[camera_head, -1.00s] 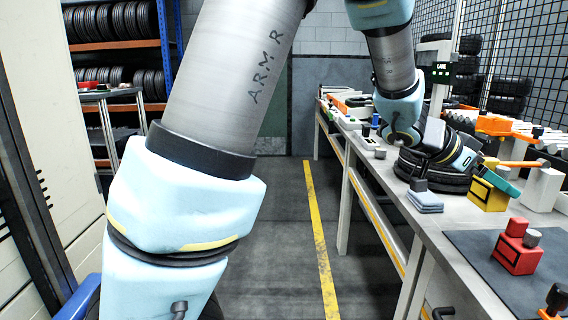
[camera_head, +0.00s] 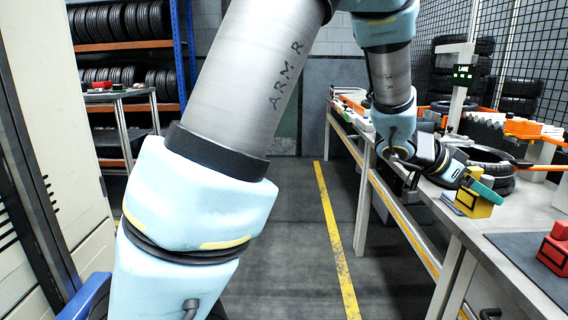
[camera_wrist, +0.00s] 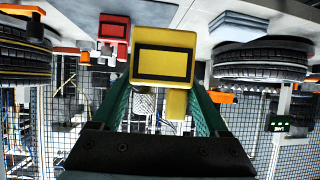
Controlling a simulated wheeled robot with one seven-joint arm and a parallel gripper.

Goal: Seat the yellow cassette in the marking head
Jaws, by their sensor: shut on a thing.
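The yellow cassette (camera_head: 474,205), a block with a dark rectangular outline on one face, is between the green fingers of my gripper (camera_head: 484,189) above the right-hand bench, near its front edge. In the wrist view the cassette (camera_wrist: 165,65) fills the space between the fingertips (camera_wrist: 160,88), its dark-framed face towards the camera. I cannot make out with certainty which fixture is the marking head.
A tyre (camera_head: 492,158) lies on the bench behind my gripper. A red block (camera_head: 556,248) stands on a dark mat nearer the camera. A post with a green display (camera_head: 463,76) rises behind. The floor aisle is clear.

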